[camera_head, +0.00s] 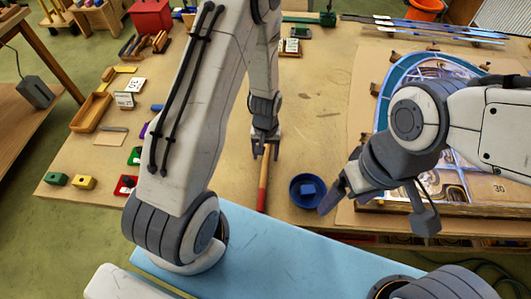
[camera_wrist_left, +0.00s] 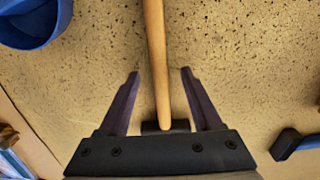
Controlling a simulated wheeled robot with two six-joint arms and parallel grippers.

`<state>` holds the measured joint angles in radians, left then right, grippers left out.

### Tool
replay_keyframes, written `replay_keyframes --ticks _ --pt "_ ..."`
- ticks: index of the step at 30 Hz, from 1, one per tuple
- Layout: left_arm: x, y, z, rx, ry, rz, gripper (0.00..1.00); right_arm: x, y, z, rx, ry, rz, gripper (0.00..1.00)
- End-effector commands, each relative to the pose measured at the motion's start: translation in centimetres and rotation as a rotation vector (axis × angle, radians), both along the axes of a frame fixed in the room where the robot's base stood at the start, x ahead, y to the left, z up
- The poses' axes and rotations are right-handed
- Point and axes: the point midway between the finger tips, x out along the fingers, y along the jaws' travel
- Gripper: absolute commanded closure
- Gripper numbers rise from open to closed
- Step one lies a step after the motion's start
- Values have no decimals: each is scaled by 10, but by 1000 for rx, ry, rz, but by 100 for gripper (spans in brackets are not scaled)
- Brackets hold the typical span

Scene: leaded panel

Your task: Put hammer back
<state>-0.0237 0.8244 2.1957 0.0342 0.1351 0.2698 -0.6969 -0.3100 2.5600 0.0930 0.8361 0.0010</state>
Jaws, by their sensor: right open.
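The hammer lies on the workbench (camera_head: 322,124), its handle (camera_head: 263,187) pointing toward me, wooden with a red end part. In the left wrist view its bare wooden handle (camera_wrist_left: 156,60) runs up between the fingers, and a dark block at its lower end, probably the head, is partly hidden by the gripper body. My left gripper (camera_head: 265,153) is open, one finger on each side of the handle with gaps; it also shows in the left wrist view (camera_wrist_left: 160,82). My right gripper (camera_head: 328,205) is open and empty beside the blue bowl (camera_head: 305,202).
The leaded panel (camera_head: 420,66) lies at the right, partly behind my right arm. A wooden tray (camera_head: 91,112), a red box (camera_head: 151,15) and small coloured blocks (camera_head: 84,182) are at the left and back. Metal strips (camera_head: 440,27) lie at the back right.

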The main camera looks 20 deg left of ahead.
Motion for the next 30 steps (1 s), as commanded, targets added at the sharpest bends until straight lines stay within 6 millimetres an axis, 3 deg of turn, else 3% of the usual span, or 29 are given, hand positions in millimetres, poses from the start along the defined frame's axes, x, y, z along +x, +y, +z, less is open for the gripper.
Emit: replay_keyframes --ticks 8,24,30 --pt "1 0 5 -1 -1 0 34 0 0 -2 0 0 0 14" --pt "3 1 89 0 -5 0 34 0 0 -18 0 0 -2 14" --pt "2 1 104 0 -1 0 34 0 0 -19 0 0 -2 14"
